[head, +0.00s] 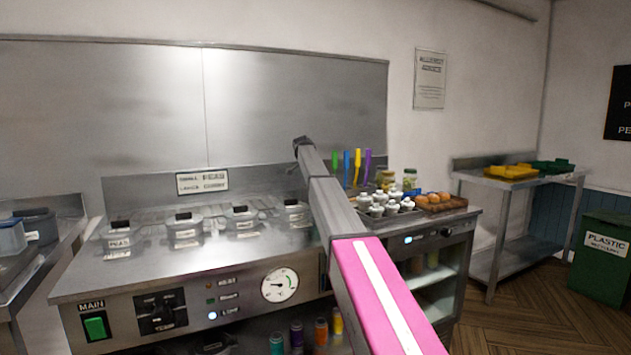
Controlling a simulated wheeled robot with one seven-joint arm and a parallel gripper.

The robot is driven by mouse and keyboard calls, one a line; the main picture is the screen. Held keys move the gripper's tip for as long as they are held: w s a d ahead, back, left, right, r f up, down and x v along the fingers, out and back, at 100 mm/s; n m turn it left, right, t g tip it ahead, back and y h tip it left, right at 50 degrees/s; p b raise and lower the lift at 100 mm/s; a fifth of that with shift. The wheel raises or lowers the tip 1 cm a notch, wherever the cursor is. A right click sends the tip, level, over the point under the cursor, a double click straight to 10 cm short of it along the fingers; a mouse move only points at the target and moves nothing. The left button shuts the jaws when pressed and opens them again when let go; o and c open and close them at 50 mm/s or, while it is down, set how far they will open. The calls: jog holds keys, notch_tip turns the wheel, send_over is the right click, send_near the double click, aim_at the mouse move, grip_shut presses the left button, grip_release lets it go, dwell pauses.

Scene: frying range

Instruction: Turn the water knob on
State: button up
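No knob that I can read as the water knob shows in the head view. A small dark round knob (446,233) sits on the front panel of the right-hand unit. A dark control block (160,312) is on the front of the frying range (190,278); its markings are too small to read. My arm reaches from the lower right up over the range. The dark tip at its far end, my gripper (303,143), is in front of the steel back wall, apart from both controls. Its fingers are too small to tell open from shut.
The range front carries a green MAIN switch (95,326), indicator lights and a round dial gauge (279,285). Lidded fryer pans line its top. Shakers (377,205) and eggs (433,199) stand on the right unit. Open floor (530,310) lies right, before a green bin (600,255).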

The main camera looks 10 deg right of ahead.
dwell(0.5)
jog(key=o, duration=0.9)
jog(key=shift+r, duration=0.1)
jog(key=v, duration=1)
jog(key=shift+a+r, duration=0.2)
jog(key=shift+r, duration=0.05)
jog(key=shift+s, duration=0.15)
